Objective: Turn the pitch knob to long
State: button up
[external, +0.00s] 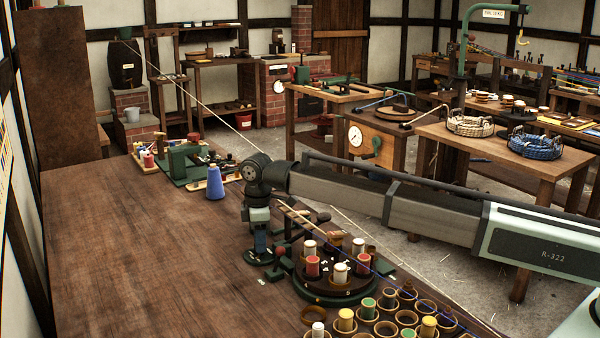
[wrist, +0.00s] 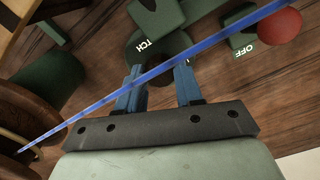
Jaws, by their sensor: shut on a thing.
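The pitch knob (wrist: 157,50) is dark and round, low on the bench in the wrist view; white letters "TCH" show on it or just beside it. My gripper (wrist: 158,74) points down at it, with its two blue fingers closed on the knob. In the external view my gripper (external: 260,243) is low over the dark green round base (external: 258,258) of the control. The knob itself is mostly hidden there by the fingers. I cannot make out the word long or where the knob points.
A blue strand (wrist: 225,38) crosses in front of the fingers. A red ball (wrist: 280,25) stands beside an "OFF" label. A round stand (external: 335,293) with red and white spools is close on the right. A blue cone (external: 215,184) stands behind. The bench is clear at left.

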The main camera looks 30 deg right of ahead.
dwell(0.4)
jog(key=o, duration=1)
jog(key=shift+o, duration=0.2)
jog(key=shift+r, duration=0.15)
notch_tip(320, 180, up, 14)
jog(key=shift+f, duration=0.2)
jog(key=shift+d, duration=0.1)
